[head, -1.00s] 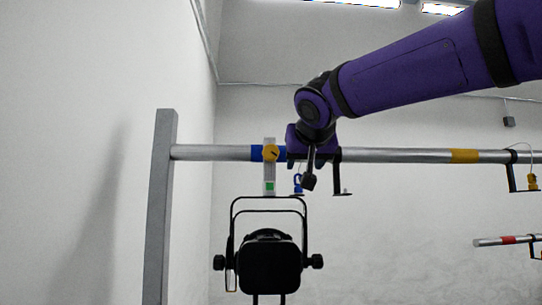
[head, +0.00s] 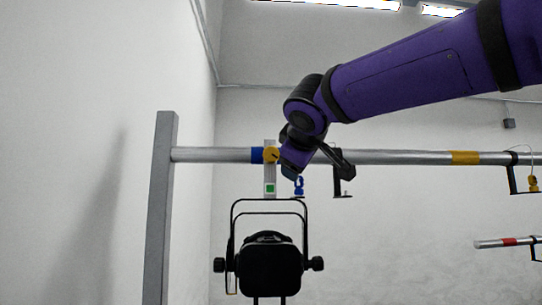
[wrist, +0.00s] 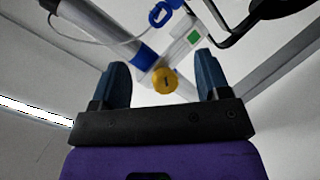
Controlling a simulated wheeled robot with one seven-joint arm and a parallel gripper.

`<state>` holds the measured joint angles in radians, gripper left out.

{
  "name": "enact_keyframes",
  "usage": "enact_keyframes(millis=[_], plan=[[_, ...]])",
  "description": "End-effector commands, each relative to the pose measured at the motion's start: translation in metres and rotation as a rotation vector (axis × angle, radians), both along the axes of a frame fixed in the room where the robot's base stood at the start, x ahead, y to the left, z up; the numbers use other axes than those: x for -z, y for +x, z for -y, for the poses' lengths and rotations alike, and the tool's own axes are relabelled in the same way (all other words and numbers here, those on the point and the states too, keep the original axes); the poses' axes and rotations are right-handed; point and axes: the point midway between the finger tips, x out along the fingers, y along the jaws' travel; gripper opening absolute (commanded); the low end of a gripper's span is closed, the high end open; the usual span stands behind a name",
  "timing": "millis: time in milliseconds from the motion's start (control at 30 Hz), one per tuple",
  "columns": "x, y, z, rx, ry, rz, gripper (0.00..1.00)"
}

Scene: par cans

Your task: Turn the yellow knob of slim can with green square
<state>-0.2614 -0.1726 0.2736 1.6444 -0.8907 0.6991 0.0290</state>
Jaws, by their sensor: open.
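The slim can's bracket (head: 270,175) is a pale upright strip on the pipe, with a green square (head: 270,188) on it. The yellow knob (head: 272,155) sits at its upper end, beside a blue band on the pipe. My gripper (head: 282,162) is just right of the knob in the head view, its fingers mostly hidden by my wrist. In the wrist view my gripper (wrist: 165,82) is open and empty. The yellow knob (wrist: 164,81) appears between the two blue fingers, with the green square (wrist: 193,37) beyond it. I cannot tell whether the fingers touch the knob.
A black lamp (head: 269,268) hangs in its yoke below the bracket. A blue clip (head: 299,186) and a black hook (head: 343,181) are right of it. The metal pipe (head: 400,157) runs right from a grey post (head: 160,215).

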Motion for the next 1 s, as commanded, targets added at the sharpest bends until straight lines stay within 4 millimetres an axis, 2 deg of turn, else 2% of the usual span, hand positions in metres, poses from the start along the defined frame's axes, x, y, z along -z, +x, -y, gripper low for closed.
enact_keyframes(millis=[300, 700, 900, 1000], plan=[[-0.006, -0.008, -0.017, -0.220, -0.837, 0.049, 0.69], [-0.018, -0.021, -0.042, -0.391, -1.911, 0.084, 0.69], [-0.023, -0.027, -0.053, -0.412, -2.331, 0.077, 0.69], [-0.024, -0.029, -0.056, -0.412, -2.449, 0.072, 0.69]])
